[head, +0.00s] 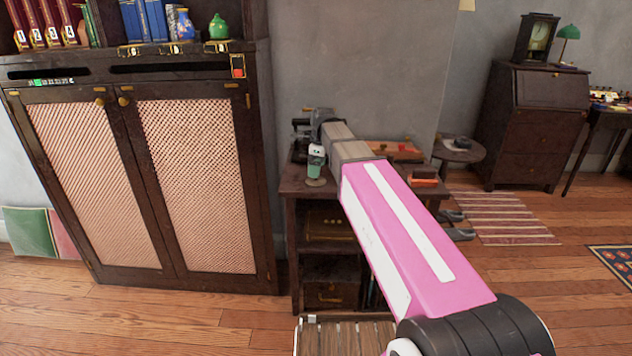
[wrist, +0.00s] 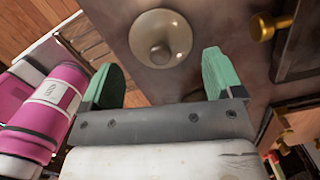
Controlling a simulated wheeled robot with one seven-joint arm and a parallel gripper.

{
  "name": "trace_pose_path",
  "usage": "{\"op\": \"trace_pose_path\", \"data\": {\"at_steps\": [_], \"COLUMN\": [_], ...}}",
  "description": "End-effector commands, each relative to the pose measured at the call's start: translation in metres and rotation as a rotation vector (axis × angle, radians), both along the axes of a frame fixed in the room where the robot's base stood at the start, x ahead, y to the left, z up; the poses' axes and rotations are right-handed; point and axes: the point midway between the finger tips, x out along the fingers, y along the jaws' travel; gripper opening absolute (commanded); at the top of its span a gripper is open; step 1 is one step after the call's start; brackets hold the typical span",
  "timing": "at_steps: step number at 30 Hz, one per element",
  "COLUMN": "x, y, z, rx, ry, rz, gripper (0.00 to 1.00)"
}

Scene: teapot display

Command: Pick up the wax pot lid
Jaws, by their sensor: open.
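The wax pot lid, a round beige disc with a dark centre knob (wrist: 160,37), shows at the top middle of the wrist view on a dark wooden surface. In the head view a small pale disc (head: 316,183), which looks like the lid, is at the front left corner of a small dark table (head: 296,188). My gripper (wrist: 160,76) has two green fingers spread apart with nothing between them. The lid is just beyond the fingertips, roughly centred between them. In the head view my gripper (head: 316,168) points down above the disc; the exact gap is unclear.
A tall dark cabinet (head: 255,180) with mesh doors stands to the left. A dark device (head: 302,130) and an orange-red box (head: 400,150) are on the small table. A slatted wooden piece (head: 345,335) is in front. Open floor lies to the right.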

Motion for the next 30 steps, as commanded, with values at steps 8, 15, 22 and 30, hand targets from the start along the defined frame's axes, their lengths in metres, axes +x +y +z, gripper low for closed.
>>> {"op": "trace_pose_path", "data": {"at_steps": [8,15,22,30], "x": [0.001,0.001,0.001,0.001], "y": [0.003,0.004,0.004,0.004], "z": [-0.034,-0.036,-0.037,-0.038], "rx": [0.000,0.000,0.000,-0.001], "ry": [0.001,0.000,0.000,0.002], "rz": [0.000,0.000,0.000,0.000], "gripper": [0.86,0.86,0.24,0.17]}}
